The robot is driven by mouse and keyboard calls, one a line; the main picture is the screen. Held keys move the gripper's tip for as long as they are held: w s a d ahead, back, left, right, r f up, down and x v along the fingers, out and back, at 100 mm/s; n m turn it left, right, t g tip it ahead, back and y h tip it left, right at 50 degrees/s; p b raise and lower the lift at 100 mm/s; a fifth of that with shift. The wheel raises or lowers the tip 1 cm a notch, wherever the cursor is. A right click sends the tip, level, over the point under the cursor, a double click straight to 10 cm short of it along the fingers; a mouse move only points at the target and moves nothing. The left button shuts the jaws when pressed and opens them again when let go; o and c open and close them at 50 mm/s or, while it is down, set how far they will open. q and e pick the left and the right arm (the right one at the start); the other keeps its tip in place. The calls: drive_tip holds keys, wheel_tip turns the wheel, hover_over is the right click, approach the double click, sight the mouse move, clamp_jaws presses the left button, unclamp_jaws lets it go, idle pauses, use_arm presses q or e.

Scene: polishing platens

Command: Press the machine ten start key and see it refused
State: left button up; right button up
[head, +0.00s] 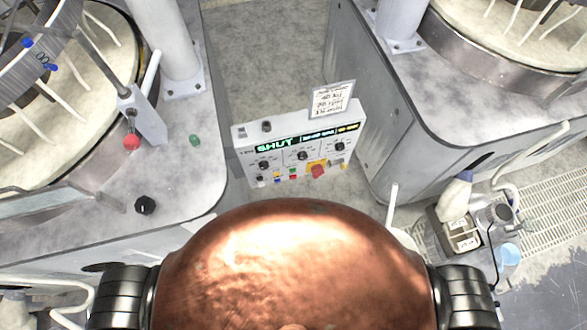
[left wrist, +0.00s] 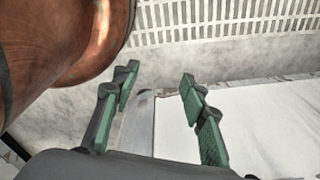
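The control box (head: 300,150) stands between two polishing machines in the head view, ahead of my copper-coloured body. Its green display reads "SHUT", with smaller lit text to the right. Its sloped front carries black knobs, small coloured keys and a red mushroom button (head: 317,171) on a yellow plate. Which key is the start key is too small to read. My left gripper (left wrist: 160,110) shows in the left wrist view, its two green-padded fingers apart with nothing between them. It is away from the box, over a pale surface. My right gripper is in neither view.
Another platen machine (head: 440,100) stands at right. A small cart (head: 462,238) with bottle and cups stands at lower right. A handwritten card (head: 331,100) stands above the box.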

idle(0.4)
use_arm(q)
clamp_jaws()
idle(1.5)
